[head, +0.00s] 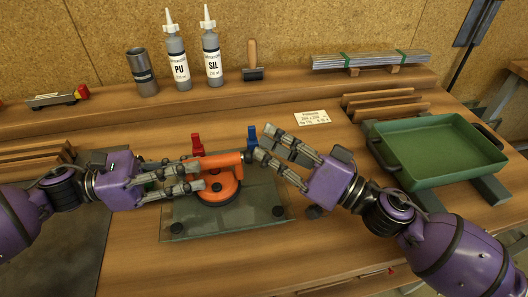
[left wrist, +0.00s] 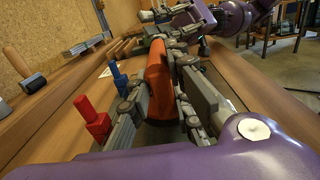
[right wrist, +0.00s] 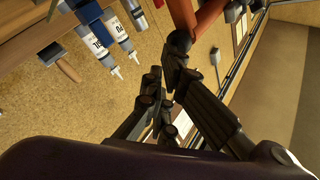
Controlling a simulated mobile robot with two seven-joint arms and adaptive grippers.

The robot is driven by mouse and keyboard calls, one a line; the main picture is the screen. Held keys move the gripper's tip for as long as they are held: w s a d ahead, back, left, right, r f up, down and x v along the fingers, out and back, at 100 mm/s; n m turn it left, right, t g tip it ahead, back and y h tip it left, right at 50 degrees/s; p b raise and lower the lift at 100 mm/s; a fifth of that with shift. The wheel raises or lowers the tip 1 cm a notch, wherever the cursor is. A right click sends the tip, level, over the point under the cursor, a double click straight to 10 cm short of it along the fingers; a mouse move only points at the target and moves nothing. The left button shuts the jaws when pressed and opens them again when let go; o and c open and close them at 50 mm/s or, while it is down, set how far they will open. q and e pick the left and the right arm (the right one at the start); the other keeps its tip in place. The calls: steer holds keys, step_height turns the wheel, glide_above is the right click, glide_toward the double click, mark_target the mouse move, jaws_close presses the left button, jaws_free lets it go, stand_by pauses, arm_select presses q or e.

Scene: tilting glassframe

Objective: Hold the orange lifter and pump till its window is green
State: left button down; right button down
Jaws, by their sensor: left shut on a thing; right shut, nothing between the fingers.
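The orange lifter (head: 229,160) stands on a dark glass pane (head: 185,227) in the middle of the bench. My left gripper (head: 198,177) is shut on the lifter from the left. In the left wrist view the lifter (left wrist: 158,85) shows between its fingers. My right gripper (head: 258,146) is shut and empty. Its fingertips are by the right end of the lifter's handle, at its dark end piece; I cannot tell whether they touch. In the right wrist view part of the orange lifter (right wrist: 208,20) shows at the top. I cannot make out the lifter's window or its colour.
A red block (head: 197,143) and a blue block (head: 252,137) stand just behind the lifter. A green tray (head: 440,178) is at the right. Wooden strips (head: 385,103) lie behind the tray.

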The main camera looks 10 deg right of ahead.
stand_by(0.3)
steer(key=shift+w+d, duration=0.2)
steer(key=shift+d, duration=1.75)
steer(key=shift+w+d, duration=0.15)
steer(key=shift+d, duration=1.1)
steer(key=shift+w+d, duration=0.1)
steer(key=shift+d, duration=1.15)
steer(key=d, duration=0.3)
steer(key=shift+w+d, duration=0.15)
steer(key=shift+d, duration=0.25)
steer(key=shift+a, duration=0.15)
steer(key=a, duration=0.8)
steer(key=shift+s+a, duration=0.25)
steer(key=shift+s, duration=0.15)
